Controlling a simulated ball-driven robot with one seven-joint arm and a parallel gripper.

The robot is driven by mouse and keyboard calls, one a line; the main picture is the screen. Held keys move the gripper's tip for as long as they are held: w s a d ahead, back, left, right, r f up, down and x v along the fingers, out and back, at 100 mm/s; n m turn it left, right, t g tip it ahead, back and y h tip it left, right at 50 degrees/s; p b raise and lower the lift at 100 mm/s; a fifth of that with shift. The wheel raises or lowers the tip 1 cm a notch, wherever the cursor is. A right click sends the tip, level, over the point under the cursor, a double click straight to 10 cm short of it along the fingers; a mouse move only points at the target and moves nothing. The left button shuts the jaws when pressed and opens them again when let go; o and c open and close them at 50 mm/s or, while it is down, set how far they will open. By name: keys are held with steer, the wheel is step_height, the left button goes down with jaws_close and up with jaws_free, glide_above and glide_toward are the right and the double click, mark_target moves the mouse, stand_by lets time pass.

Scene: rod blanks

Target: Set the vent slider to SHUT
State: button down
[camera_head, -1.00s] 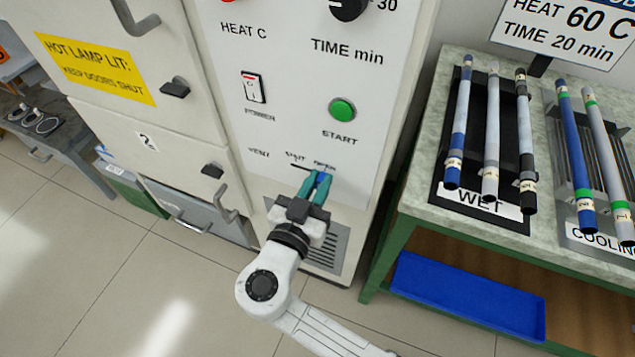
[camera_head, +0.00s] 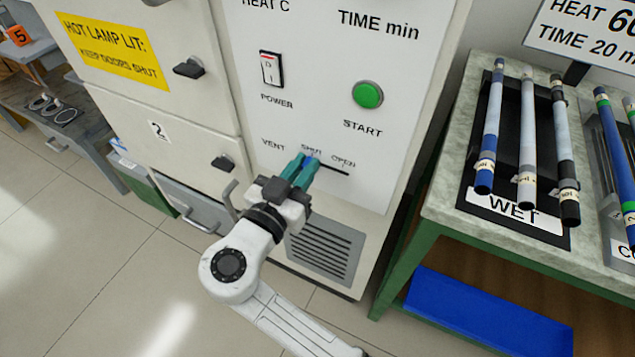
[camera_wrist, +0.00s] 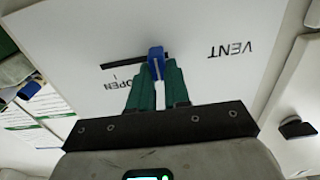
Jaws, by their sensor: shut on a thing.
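The vent slider's blue knob (camera_wrist: 156,60) stands on the white panel, between the teal fingers of my gripper (camera_wrist: 156,80). My gripper is shut on the knob. In the head view my gripper (camera_head: 301,170) is just below the SHUT label, and little of the knob shows. The slider's dark slot (camera_head: 335,170) is bare to the right, under the OPEN label (camera_head: 343,161). In the wrist view, which is upside down, the bare slot (camera_wrist: 122,64) runs left from the knob on the OPEN side. The knob is at or close to the SHUT end. The SHUT label is hidden there.
Above are the green START button (camera_head: 367,94) and the POWER switch (camera_head: 270,69). Door handles (camera_head: 224,163) stick out left of my gripper. A green-framed bench (camera_head: 440,200) with several rods stands to the right.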

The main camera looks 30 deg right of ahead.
steer(key=shift+w+a, duration=0.15)
steer(key=c, duration=1.1)
jaws_free()
steer(key=v, duration=1)
steer(key=shift+s+a, duration=0.2)
steer(key=shift+a, duration=0.15)
